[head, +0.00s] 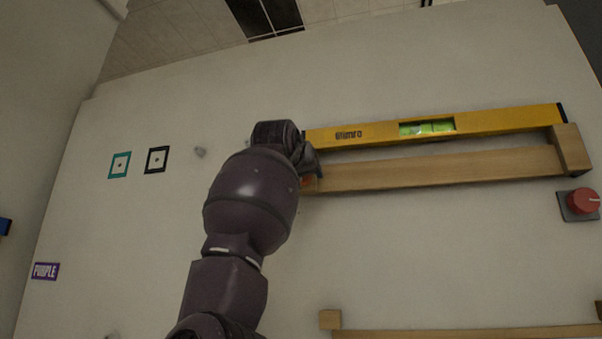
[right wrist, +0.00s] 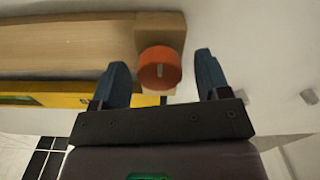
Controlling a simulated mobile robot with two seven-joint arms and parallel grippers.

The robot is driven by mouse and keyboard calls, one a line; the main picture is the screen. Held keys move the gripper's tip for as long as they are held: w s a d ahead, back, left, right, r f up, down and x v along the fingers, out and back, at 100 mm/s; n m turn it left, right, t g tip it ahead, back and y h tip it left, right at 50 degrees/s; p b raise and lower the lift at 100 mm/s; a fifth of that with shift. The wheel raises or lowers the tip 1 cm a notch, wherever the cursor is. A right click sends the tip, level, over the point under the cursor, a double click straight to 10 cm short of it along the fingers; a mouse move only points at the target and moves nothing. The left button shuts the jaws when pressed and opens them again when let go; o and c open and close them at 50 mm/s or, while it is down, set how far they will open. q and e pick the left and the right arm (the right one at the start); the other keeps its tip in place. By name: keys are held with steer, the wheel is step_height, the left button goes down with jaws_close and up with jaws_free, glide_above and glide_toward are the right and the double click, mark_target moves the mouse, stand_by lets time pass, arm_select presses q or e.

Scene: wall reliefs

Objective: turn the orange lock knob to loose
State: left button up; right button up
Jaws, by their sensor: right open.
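My right gripper (right wrist: 162,62) is open, with one blue finger on each side of the knob and a visible gap to both. In the head view only a sliver of orange (head: 308,184) shows beside my right gripper (head: 312,168); my arm hides the rest. My left gripper is in neither view.
A yellow spirit level (head: 370,133) lies along the wooden rail (head: 430,170). A red knob (head: 582,201) on a grey plate is at the right. Another wooden rail (head: 470,333) runs below. Teal (head: 119,165) and black (head: 156,160) square markers and a PURPLE label (head: 45,271) are at left.

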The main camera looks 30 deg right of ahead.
steer(key=c, duration=0.9)
arm_select(q)
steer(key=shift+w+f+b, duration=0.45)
steer(key=shift+b, duration=0.7)
arm_select(e)
steer(key=shift+f+n, duration=0.15)
steer(key=shift+n, duration=17.75)
